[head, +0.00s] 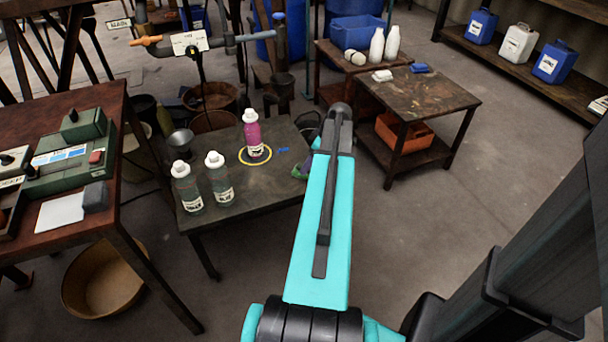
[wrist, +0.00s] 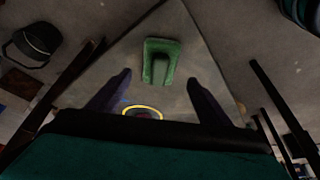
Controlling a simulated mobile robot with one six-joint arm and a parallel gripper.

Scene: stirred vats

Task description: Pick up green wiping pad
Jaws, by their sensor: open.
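The green wiping pad (wrist: 160,46) lies near a corner of the dark low table (head: 210,220), seen in the wrist view as a green block with a darker strip down its middle. My gripper (wrist: 159,78) is open and empty. Its two dark purple fingers point toward the pad, one on each side in the picture, with gaps between; I cannot tell the height above the table. In the head view my arm hides most of that end, and only a small green patch (head: 299,173) shows beside it.
A pink bottle (head: 253,135) stands in a yellow ring on the low table. Two grey-green bottles (head: 219,178) stand at its near left. A rusty table (head: 415,95) with a white cloth and a blue item stands behind. Floor to the right is clear.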

